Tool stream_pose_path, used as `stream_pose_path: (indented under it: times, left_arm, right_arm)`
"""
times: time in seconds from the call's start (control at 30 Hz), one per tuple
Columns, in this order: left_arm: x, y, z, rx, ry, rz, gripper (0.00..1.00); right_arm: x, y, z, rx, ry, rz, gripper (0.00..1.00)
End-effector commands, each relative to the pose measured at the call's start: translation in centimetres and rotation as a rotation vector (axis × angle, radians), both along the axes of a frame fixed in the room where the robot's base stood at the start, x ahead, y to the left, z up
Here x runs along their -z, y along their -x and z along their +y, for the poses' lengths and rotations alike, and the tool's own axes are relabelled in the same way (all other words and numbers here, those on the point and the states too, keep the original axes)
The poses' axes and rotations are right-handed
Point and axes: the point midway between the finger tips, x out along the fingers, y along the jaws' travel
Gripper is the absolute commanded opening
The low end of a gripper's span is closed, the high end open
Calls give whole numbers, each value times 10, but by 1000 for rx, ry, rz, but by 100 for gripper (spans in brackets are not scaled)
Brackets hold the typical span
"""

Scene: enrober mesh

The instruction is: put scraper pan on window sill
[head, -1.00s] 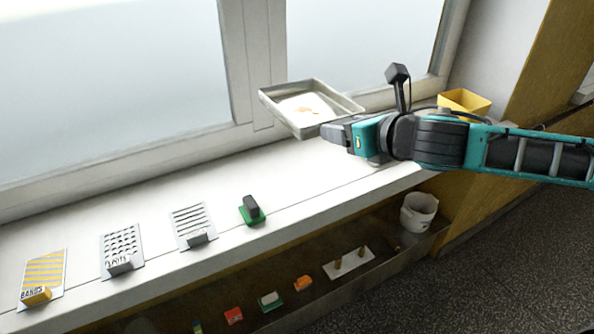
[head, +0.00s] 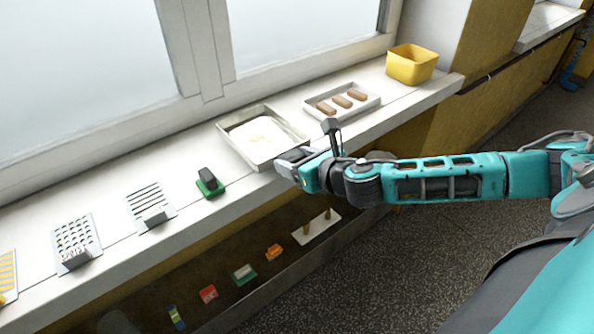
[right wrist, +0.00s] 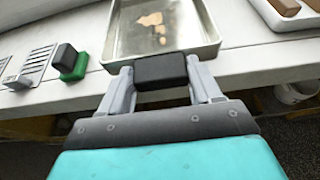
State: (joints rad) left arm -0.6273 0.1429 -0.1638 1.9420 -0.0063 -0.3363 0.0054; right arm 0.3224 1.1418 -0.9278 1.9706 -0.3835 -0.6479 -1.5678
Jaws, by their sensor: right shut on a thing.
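The scraper pan is a shallow metal tray (head: 272,113) with pale residue and brownish bits inside. In the head view it is at the window sill (head: 110,195), between the green-based block and the white tray. It looks level and at sill height; I cannot tell whether its whole underside touches. My right gripper (head: 290,162) is at the pan's near edge, shut on its dark handle. The right wrist view shows the pan (right wrist: 208,52) ahead and the black handle (right wrist: 160,71) between the fingers (right wrist: 158,82). My left gripper is not in view.
A white tray (head: 373,102) with brown bars and a yellow bin (head: 411,64) stand to the right on the sill. A green-based block (head: 209,184) and slotted plates (head: 150,206) lie left. A lower shelf holds small coloured items, including an orange one (head: 273,252).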

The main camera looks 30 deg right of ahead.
Motion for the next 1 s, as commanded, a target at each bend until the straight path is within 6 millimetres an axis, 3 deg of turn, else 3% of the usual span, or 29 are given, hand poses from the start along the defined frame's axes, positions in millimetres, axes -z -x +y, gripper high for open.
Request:
stream_pose_path:
  times: [0.13, 0.57, 0.6, 0.83, 1.0]
  left_arm:
    - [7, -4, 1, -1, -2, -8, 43]
    - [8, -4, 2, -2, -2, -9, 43]
    - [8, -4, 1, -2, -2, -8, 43]
    - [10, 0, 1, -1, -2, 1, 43]
    - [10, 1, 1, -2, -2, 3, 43]
  right_arm:
    - [22, 0, 0, 1, -1, -1, 12]
    - [27, -1, 0, 1, 0, -3, 12]
    - [28, 0, 0, 1, -1, 0, 65]
    - [28, 0, 0, 1, 0, 0, 87]
    - [28, 0, 0, 1, 0, 0, 89]
